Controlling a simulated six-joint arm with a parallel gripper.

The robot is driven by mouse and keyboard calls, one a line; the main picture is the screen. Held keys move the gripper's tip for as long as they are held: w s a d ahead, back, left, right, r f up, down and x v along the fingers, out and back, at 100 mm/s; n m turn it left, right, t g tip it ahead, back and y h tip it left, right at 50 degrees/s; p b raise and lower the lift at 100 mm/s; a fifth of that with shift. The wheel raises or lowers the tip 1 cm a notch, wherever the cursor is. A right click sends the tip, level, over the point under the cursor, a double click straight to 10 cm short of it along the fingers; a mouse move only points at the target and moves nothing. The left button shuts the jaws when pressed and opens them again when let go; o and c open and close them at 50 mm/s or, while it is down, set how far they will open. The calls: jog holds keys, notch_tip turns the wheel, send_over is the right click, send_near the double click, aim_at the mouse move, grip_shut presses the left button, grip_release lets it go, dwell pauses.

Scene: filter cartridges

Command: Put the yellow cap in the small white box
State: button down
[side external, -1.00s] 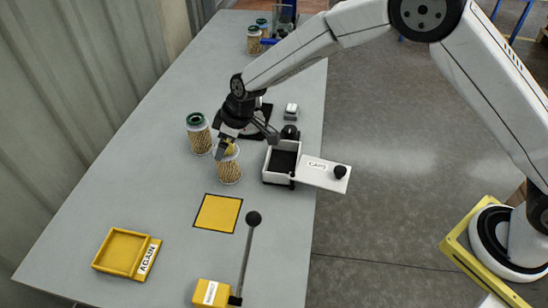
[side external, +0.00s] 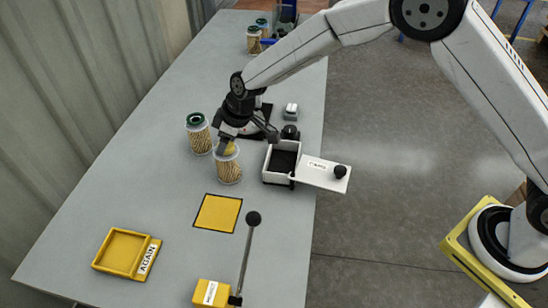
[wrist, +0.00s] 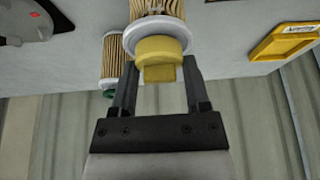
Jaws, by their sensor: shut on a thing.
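The yellow cap (wrist: 158,58) sits at the end of a pleated filter cartridge (wrist: 155,10), and my gripper (wrist: 158,72) is shut on it. In the side external view the yellow cap (side external: 231,148) shows partly behind my gripper (side external: 224,145), on top of the upright cartridge (side external: 228,169). I cannot tell whether the cap is free of the cartridge. The small white box (side external: 268,178) stands just right of this cartridge, open, with a dark inside. Its lid (side external: 318,174), with a label and a black knob, lies out to the right.
A green-topped cartridge (side external: 198,135) stands close on the left. A yellow square (side external: 217,212) lies in front, with a yellow tray (side external: 122,251) at front left. A lever (side external: 247,250) rises from a yellow base (side external: 211,292). More cartridges (side external: 254,40) stand at the back.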

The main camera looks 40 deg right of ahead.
jog(key=shift+r, duration=0.75)
jog(key=s+d+r, duration=0.5)
jog(key=s+r, duration=0.6)
jog(key=s, duration=0.2)
jog(key=shift+r, duration=0.1)
jog(key=s+d+f, duration=0.6)
jog(key=d+f, duration=0.2)
jog(key=d, duration=0.2)
jog(key=shift+s+d+f, duration=0.15)
jog(key=shift+s+d, duration=0.1)
jog(key=shift+s, duration=0.05)
